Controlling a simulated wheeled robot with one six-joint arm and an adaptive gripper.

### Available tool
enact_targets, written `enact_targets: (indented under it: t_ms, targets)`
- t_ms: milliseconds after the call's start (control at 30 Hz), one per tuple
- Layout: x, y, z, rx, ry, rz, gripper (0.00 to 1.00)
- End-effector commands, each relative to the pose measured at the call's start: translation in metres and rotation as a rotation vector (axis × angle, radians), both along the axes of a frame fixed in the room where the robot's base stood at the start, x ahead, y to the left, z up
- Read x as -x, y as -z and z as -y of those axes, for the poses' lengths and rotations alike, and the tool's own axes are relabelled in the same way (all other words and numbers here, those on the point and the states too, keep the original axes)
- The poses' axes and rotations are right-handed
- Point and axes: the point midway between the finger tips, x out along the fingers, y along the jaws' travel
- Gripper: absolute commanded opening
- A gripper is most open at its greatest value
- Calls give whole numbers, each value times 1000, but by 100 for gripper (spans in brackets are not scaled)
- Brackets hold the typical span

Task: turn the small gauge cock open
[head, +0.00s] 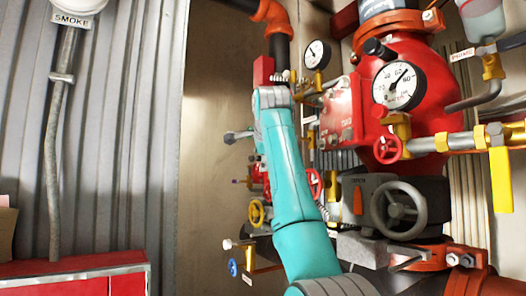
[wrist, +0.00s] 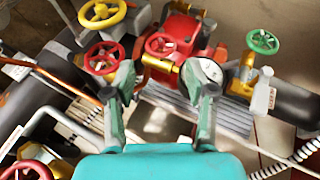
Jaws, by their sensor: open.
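A small round gauge (head: 317,54) with a white dial stands at the upper middle of the head view, with brass fittings (head: 312,98) below it. I cannot make out for sure which fitting is the gauge cock, or how its handle lies. My teal arm covers part of this area. In the wrist view my gripper (wrist: 165,82) is open, its two grey fingers apart with nothing visible held between them. A white-dialled gauge (wrist: 210,70) shows behind the right finger, partly hidden. The fingertips are not clearly seen in the head view.
A large gauge (head: 398,86) sits on the red valve body. Red (head: 388,147), grey (head: 398,208) and yellow (head: 257,212) handwheels crowd around my arm. A green handwheel (wrist: 263,42) is right of the fingers. Corrugated wall (head: 110,130) is at left.

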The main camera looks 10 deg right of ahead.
Motion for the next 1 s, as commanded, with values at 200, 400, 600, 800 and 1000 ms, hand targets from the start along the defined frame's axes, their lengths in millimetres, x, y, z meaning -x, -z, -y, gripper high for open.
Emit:
enact_targets:
  t_ms: [200, 400, 600, 800, 1000]
  targets:
    - [26, -12, -3, 0, 0, 2, 55]
    - [34, -15, -4, 0, 0, 0, 55]
    - [34, -15, -4, 0, 0, 0, 55]
    - [30, -8, -4, -11, 1, 34, 70]
    - [25, 11, -3, -61, 4, 195, 70]
